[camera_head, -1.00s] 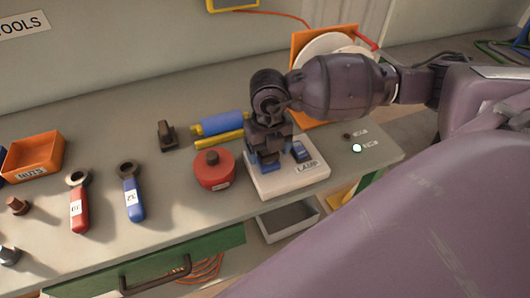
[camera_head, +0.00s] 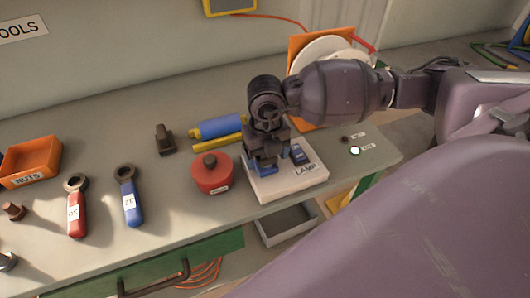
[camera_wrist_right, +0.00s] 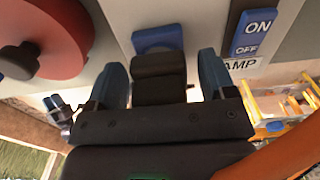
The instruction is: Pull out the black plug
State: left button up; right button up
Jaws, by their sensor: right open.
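The black plug (camera_wrist_right: 159,72) shows in the right wrist view, at a blue socket (camera_wrist_right: 157,38) on the white lamp box (camera_head: 297,186). In the head view my right gripper hides the plug. My right gripper (camera_head: 265,160) points down over the left part of the box. In the right wrist view its blue fingertips (camera_wrist_right: 163,80) are open, one on each side of the plug, with a gap visible on both sides. A blue ON/OFF switch (camera_head: 300,154) sits on the box to the right of the gripper. My left gripper is not in view.
A red round object (camera_head: 212,174) with a dark knob stands close left of the box. A blue roller (camera_head: 220,126) lies behind it. Wrenches (camera_head: 130,198), a small dark object (camera_head: 164,140) and an orange nuts bin (camera_head: 30,160) are further left. A grey tray (camera_head: 287,222) lies below the bench edge.

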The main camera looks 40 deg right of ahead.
dwell(0.5)
jog(key=shift+c, duration=0.2)
jog(key=c, duration=1.2)
jog(key=shift+o, duration=0.2)
jog(key=shift+r, duration=0.2)
